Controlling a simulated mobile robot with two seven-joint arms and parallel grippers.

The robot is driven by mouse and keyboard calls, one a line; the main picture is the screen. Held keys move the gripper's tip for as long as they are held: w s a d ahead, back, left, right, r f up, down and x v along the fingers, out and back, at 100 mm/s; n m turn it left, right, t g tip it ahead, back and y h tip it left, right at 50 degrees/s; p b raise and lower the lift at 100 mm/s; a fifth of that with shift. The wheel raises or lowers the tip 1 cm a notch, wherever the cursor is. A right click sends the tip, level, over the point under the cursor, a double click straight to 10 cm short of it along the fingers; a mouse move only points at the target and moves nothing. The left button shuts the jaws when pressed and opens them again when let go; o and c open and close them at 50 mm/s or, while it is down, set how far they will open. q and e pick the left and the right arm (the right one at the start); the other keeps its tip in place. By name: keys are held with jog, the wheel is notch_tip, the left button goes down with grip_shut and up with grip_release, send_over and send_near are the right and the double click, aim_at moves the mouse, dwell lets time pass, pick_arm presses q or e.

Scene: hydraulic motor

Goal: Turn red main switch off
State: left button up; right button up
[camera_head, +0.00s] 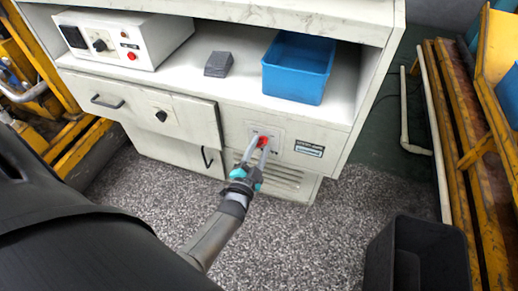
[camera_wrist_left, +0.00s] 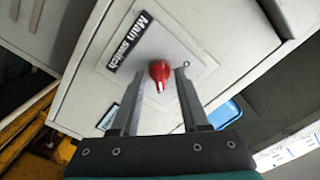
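The red main switch (camera_head: 262,142) is a round knob on a light plate on the front of the white cabinet (camera_head: 330,135). In the left wrist view the red knob (camera_wrist_left: 160,72) has a white mark on its grip and a black "Main Switch" label beside it. My left gripper (camera_head: 256,147) points at the knob, and its fingers (camera_wrist_left: 157,85) stand apart, one on each side of it. I cannot tell whether the fingertips touch the knob. My right gripper does not show.
A blue bin (camera_head: 298,68), a dark grey block (camera_head: 218,64) and a white control box (camera_head: 125,38) sit on the cabinet shelf. A black bin (camera_head: 420,255) stands on the floor at right. Yellow racks flank both sides. The speckled floor before the cabinet is clear.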

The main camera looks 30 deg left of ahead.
pick_arm(q)
grip_shut()
